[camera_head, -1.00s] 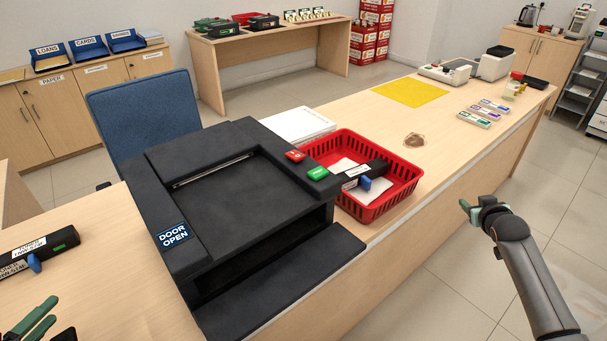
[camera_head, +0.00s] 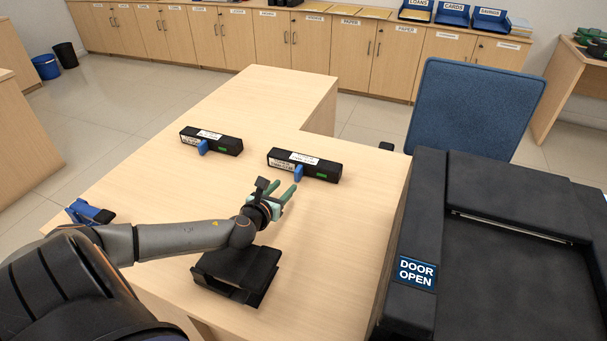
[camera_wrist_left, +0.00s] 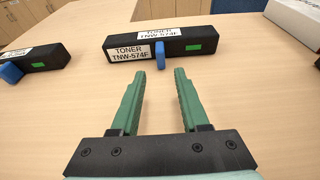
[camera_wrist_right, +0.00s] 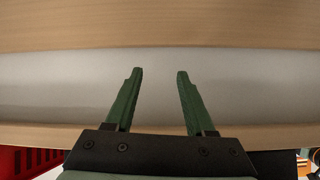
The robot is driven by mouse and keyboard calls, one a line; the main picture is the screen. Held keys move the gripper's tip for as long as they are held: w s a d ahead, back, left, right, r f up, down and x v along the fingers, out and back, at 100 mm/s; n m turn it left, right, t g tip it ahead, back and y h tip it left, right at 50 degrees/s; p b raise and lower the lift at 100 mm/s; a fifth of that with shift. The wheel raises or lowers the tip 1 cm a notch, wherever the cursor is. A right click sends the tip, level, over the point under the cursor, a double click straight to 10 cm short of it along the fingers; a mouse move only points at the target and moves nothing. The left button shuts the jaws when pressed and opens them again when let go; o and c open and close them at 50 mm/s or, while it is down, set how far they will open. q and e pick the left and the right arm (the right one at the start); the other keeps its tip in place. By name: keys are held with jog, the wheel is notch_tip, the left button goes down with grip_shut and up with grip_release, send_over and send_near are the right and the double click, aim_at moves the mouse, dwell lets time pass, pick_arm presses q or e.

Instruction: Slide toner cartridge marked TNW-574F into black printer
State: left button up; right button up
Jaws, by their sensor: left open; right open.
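The toner cartridge marked TNW-574F (camera_wrist_left: 160,44) is a black bar with white labels, a blue tab and a green patch, lying on the wooden counter. It also shows in the head view (camera_head: 320,170). My left gripper (camera_head: 284,196) is open and empty just short of it, and its fingers (camera_wrist_left: 154,72) point at the cartridge's labelled side. The black printer (camera_head: 500,262) stands at the right with a "DOOR OPEN" sign. My right gripper (camera_wrist_right: 158,72) is open and empty in the right wrist view, facing a pale panel. It is out of the head view.
A second black cartridge (camera_head: 226,147) with a blue tab lies to the left; its label is too small to read. A black low object (camera_head: 237,272) sits under my left wrist. A blue chair (camera_head: 470,110) stands behind the printer. A red basket (camera_wrist_right: 28,160) edges the right wrist view.

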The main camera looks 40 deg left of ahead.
aim_at(296, 174)
pick_arm(q)
jog(key=b+x, duration=0.3)
jog(key=x, duration=0.4)
jog(key=shift+w+b, duration=0.15)
jog(key=shift+b, duration=0.2)
jog(key=shift+x, duration=0.85)
pick_arm(e)
jog(key=shift+w+a+f+y, duration=0.15)
jog(key=shift+w+a+f, duration=0.15)
jog(key=shift+a+f, duration=0.3)
jog(key=shift+w+a+f+y, duration=0.15)
jog(key=shift+w+a+f, duration=0.1)
jog(key=shift+a+f, duration=0.35)
pick_arm(q)
jog(key=shift+c, duration=0.5)
pick_arm(e)
jog(key=shift+d, duration=0.1)
pick_arm(q)
grip_shut()
pick_arm(e)
jog(key=shift+w, duration=0.1)
pick_arm(q)
jog(key=shift+r, duration=0.1)
jog(key=shift+r+p, duration=0.25)
jog(key=shift+p, duration=0.15)
pick_arm(e)
jog(key=shift+r, duration=0.35)
pick_arm(q)
jog(key=shift+f, duration=0.1)
